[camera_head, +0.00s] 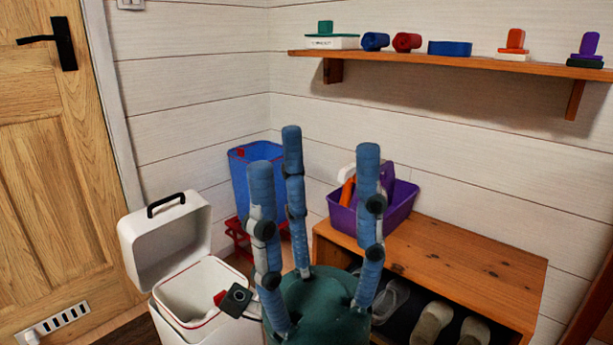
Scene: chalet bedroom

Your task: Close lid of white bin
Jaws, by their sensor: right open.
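The white bin (180,318) stands on the floor at the lower left, partly cut off by the bottom edge. Its white lid (165,240) is tilted up and open on the door side, with a black handle on it. The inside shows, with a thin red line along the rim. My right gripper (300,165) has three blue fingers spread apart and pointing up, in front of the wall and to the right of the bin. It is open and empty, and its green palm is close to the bin's right side. My left gripper is out of view.
A blue bin (240,187) stands in the corner behind the white bin. A wooden bench (470,262) with shoes inside holds a purple caddy (400,203). A wall shelf (450,62) carries several small objects. A wooden door (50,170) is at the left.

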